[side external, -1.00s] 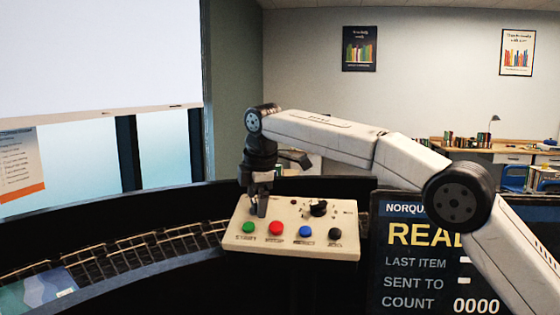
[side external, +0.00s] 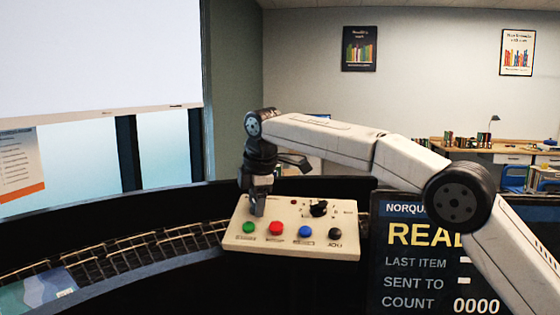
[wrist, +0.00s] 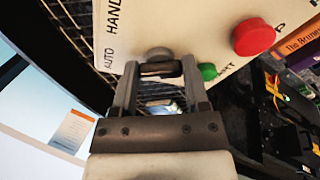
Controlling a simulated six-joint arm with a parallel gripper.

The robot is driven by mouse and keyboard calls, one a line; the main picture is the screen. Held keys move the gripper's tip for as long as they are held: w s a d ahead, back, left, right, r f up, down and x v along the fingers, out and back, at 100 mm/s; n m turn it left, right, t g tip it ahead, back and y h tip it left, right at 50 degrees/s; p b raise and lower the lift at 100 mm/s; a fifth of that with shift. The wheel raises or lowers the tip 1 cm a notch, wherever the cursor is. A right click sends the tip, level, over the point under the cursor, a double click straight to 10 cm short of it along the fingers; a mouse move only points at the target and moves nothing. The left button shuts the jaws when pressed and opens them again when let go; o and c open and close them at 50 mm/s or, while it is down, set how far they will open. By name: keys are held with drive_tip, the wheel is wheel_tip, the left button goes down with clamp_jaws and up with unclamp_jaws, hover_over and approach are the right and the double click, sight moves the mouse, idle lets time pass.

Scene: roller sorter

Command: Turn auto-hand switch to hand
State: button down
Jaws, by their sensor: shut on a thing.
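The auto-hand switch (wrist: 160,54) is a small grey and black knob near the edge of the cream control panel (side external: 346,224). The printed words AUTO and HAND stand beside it in the wrist view. My gripper (wrist: 160,68) is shut on the switch, with one finger on each side of it. In the side view my gripper (side external: 258,208) points down at the panel's left back part and hides the switch. I cannot tell from the knob which word it points to.
The panel also carries a green button (side external: 249,227), a red button (side external: 275,228), a blue button (side external: 306,231), a black button (side external: 335,232) and a black rotary knob (side external: 319,208). A roller track (side external: 120,255) runs at left. A display screen (side external: 425,262) stands at right.

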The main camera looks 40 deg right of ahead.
drive_tip(key=shift+m, duration=0.3)
drive_tip(key=m, duration=0.5)
drive_tip(key=shift+s+a+t, duration=0.1)
drive_tip(key=shift+t, duration=0.3)
drive_tip(key=m+h, duration=0.1)
drive_tip(key=m, duration=0.5)
drive_tip(key=shift+a+t, duration=0.1)
drive_tip(key=shift+t, duration=0.2)
drive_tip(key=shift+m, duration=0.3)
drive_tip(key=shift+c, duration=0.4)
unclamp_jaws()
drive_tip(key=v, duration=0.7)
drive_tip(key=shift+s+a+r, duration=0.2)
drive_tip(key=shift+s+r, duration=0.05)
drive_tip(key=shift+r, duration=0.05)
